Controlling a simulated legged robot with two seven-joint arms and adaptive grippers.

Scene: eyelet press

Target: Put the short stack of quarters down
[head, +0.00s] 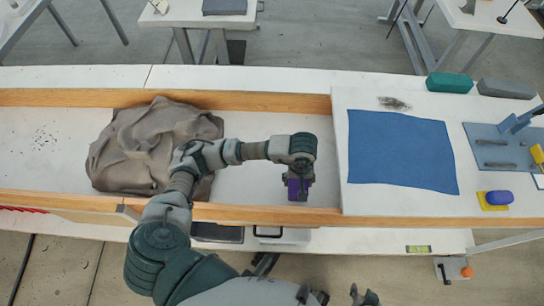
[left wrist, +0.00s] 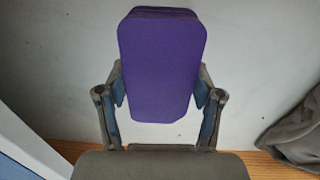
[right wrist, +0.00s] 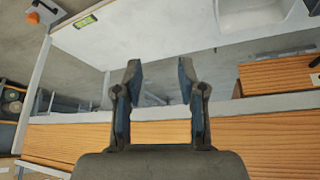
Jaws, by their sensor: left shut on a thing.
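The short stack of quarters (left wrist: 162,65) is a few purple, blunt-cornered pieces lying flush on one another. My left gripper (left wrist: 160,96) is shut on its sides and holds it over a pale surface. In the head view the purple stack (head: 293,189) shows under my left gripper (head: 299,181), inside the wood-railed bay near its front rail. I cannot tell whether the stack touches the surface. My right gripper (right wrist: 158,78) is open and empty, in front of the bench's front edge.
A crumpled grey-brown cloth (head: 150,145) lies left in the bay. Right of the bay, a blue cloth (head: 400,150) lies on a white board (head: 375,203). Further right are a blue press plate (head: 490,150), a green block (head: 449,82) and a grey block (head: 505,89). Bare bay floor (head: 250,122) surrounds my left gripper.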

